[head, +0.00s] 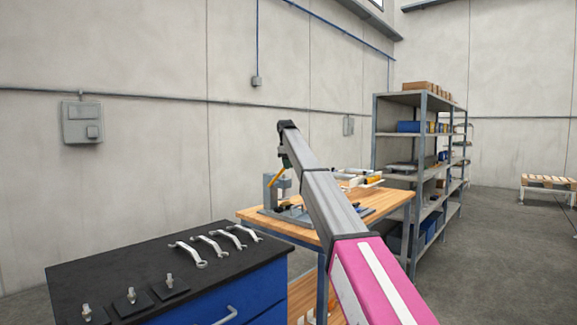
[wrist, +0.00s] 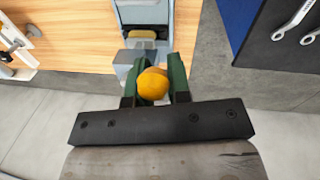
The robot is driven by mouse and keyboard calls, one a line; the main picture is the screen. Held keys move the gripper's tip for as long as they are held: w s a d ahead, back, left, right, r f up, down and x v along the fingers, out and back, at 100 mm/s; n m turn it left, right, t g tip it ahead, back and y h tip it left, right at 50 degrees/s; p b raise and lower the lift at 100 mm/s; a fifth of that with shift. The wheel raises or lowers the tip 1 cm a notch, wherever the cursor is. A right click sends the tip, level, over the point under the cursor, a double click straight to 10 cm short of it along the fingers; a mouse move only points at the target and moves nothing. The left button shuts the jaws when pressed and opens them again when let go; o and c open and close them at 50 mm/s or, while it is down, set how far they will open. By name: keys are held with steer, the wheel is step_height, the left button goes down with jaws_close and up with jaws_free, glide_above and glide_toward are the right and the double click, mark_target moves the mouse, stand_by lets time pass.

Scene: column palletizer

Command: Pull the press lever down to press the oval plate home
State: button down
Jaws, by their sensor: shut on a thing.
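My gripper (wrist: 152,76) is shut on the orange ball knob (wrist: 152,86) of the press lever, with one green finger on each side of it. In the head view the lever (head: 277,178) shows as an orange-yellow bar slanting up to my gripper (head: 286,163). The grey press (head: 270,188) stands on the wooden table. In the wrist view the press (wrist: 142,14) lies just beyond the knob. A small tan rounded piece (wrist: 143,34) shows inside it; I cannot tell whether it is the oval plate.
The wooden table (head: 387,198) also holds a white and yellow fixture (head: 358,178). A blue cabinet (head: 222,291) with a black top carries several wrenches and bolts at the near left. A grey shelf rack (head: 414,99) stands behind the table. The floor at right is open.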

steer(key=shift+s+d+f, duration=0.25)
steer(key=shift+s+f, duration=0.05)
step_height(320, 180, down, 15)
steer(key=s+d+m+t+y, duration=0.1)
steer(key=s+d+t+y, duration=0.1)
steer(key=t+y, duration=0.5)
steer(key=shift+d+f+y, duration=0.2)
steer(key=shift+d+y, duration=0.25)
steer(key=shift+y, duration=0.25)
steer(key=shift+s+f, duration=0.1)
steer(key=c, duration=1.1)
jaws_free()
steer(key=v, duration=1)
steer(key=shift+s+d+r, duration=0.2)
steer(key=shift+s+d, duration=0.05)
